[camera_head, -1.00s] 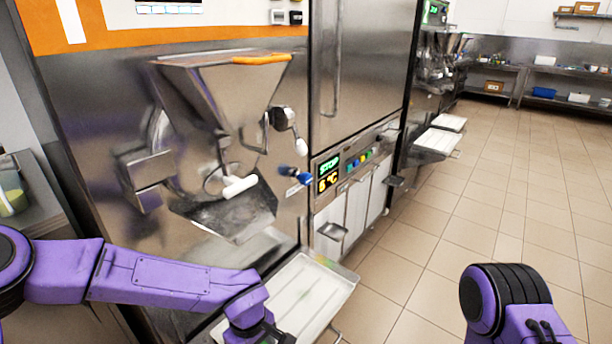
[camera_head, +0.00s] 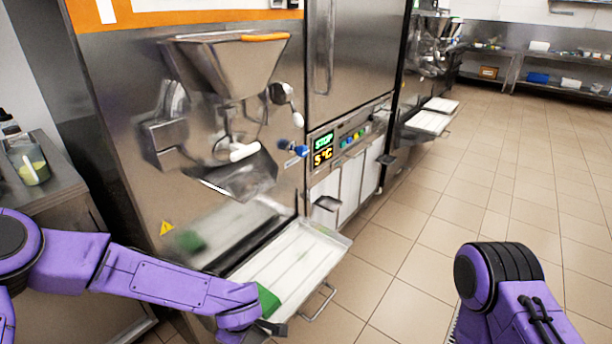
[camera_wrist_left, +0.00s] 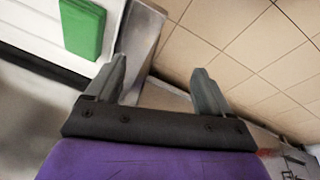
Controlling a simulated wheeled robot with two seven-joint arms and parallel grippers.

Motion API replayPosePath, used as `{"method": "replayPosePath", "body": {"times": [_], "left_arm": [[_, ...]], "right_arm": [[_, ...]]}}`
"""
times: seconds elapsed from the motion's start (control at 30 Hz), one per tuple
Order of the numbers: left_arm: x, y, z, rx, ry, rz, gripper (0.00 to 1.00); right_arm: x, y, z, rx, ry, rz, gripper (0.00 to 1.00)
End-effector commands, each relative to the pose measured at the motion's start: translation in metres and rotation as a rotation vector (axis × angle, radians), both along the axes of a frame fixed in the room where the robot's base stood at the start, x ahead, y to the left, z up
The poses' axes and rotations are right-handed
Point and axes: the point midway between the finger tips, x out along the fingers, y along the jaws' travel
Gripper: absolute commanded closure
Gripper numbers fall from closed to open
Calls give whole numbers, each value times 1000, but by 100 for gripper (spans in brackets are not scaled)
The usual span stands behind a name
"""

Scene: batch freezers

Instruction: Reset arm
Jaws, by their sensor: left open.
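My left arm comes in from the left in the head view, and its gripper, dark and partly cut off near the bottom edge, is beside the front end of the white tray (camera_head: 290,262). In the left wrist view my left gripper (camera_wrist_left: 158,85) is open, with nothing between its fingers. A green block (camera_wrist_left: 84,28) lies on the white tray near the left finger, apart from it; it also shows in the head view (camera_head: 268,301), partly hidden by my wrist. My right arm shows at the lower right of the head view; its gripper is out of view.
The batch freezer (camera_head: 120,120) with its steel hopper (camera_head: 225,68) stands behind the tray. A counter at the left holds a container of yellow-green stuff (camera_head: 33,168). Tiled floor (camera_head: 400,260) is clear at the right. Shelves (camera_head: 545,75) stand at the back.

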Motion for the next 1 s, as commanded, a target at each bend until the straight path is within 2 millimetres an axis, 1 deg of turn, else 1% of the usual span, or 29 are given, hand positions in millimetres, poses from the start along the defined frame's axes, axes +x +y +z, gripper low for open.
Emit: {"method": "replayPosePath", "body": {"times": [0.03, 0.17, 0.23, 0.27, 0.3, 0.37, 0.4, 0.5, 0.53, 0.6, 0.7, 1.0], "left_arm": [[-7, 9, -12, 36, -24, -3, 18], [-32, 34, -46, 120, -105, -32, 18], [-57, 52, -68, 159, -142, -88, 18], [-72, 60, -78, 172, -149, -123, 18], [-95, 72, -90, 181, -152, -182, 18], [-137, 92, -106, 185, -127, -292, 18], [-161, 104, -111, 188, -96, -365, 18], [-206, 130, -117, 216, -4, -514, 18], [-214, 137, -117, 229, 19, -535, 18], [-226, 149, -118, 255, 54, -556, 18], [-233, 149, -120, 256, 72, -571, 18], [-232, 149, -121, 255, 70, -567, 18]], "right_arm": [[0, 0, 1, 0, 0, 0, 100], [0, 0, 2, 0, 0, 0, 100], [0, 0, 3, 0, 0, 0, 100], [0, 0, 4, 0, 0, 0, 100], [0, 0, 6, 0, 0, 0, 100], [0, 0, 8, 0, 0, 0, 100], [0, 0, 9, 0, 0, 0, 100], [0, 0, 10, 0, 0, 0, 100], [0, 0, 11, 0, 0, 0, 100], [0, 0, 11, 0, 0, 0, 100], [0, 0, 12, 0, 0, 0, 100], [0, 0, 11, 0, 0, 0, 100]]}}
